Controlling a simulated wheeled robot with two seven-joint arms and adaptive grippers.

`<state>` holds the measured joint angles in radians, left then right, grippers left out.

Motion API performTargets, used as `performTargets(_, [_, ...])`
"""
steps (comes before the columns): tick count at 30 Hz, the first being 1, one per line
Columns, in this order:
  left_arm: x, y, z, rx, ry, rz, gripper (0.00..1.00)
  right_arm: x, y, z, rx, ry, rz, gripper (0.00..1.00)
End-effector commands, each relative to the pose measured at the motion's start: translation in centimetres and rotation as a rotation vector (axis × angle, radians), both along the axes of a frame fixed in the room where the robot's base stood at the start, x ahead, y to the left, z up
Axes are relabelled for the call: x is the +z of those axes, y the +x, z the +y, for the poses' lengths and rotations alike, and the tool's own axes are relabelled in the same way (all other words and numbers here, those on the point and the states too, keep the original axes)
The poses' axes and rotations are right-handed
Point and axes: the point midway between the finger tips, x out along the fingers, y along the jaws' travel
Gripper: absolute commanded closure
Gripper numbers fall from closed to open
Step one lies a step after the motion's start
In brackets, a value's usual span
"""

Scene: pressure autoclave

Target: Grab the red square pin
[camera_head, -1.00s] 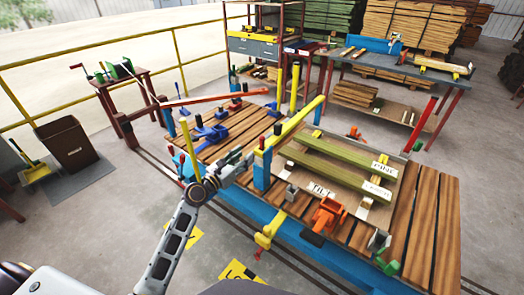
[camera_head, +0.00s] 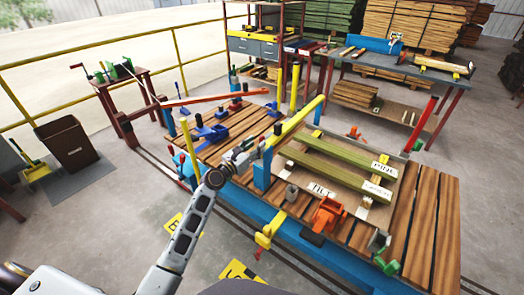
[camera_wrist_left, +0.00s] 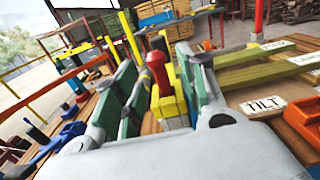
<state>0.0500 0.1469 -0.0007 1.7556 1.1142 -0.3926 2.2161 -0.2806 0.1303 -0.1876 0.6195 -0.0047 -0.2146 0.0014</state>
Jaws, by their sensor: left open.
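The red pin (camera_wrist_left: 157,70) stands upright in a yellow block (camera_wrist_left: 170,108) in the left wrist view. It shows between the two green-padded fingers of my left gripper (camera_wrist_left: 162,85), which are open and apart. In the head view the small pin (camera_head: 262,141) is at the near end of the long yellow bar (camera_head: 295,122), above a blue post (camera_head: 262,176). My left gripper (camera_head: 252,152) reaches this end from the left. Whether the fingers touch the pin cannot be told. Its lower part is hidden. My right gripper is not in view.
The slatted wooden bench (camera_head: 425,215) has a blue frame. Green beams (camera_head: 340,165), a TILT label (camera_head: 320,190) and an orange clamp (camera_head: 327,215) lie right of the gripper. A yellow post (camera_head: 189,150) rises to its left, with blue clamps (camera_head: 210,133) behind.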

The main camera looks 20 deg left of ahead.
Motion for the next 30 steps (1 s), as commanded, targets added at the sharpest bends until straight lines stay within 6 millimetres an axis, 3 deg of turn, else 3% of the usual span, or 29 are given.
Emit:
performTargets(14, [0.1, 0.3, -0.1, 0.0, 0.0, 0.0, 0.59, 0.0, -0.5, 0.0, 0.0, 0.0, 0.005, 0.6])
performTargets(30, [0.7, 3.8, -1.1, -0.001, 0.001, 0.0, 0.59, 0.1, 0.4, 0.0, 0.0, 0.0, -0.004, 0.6])
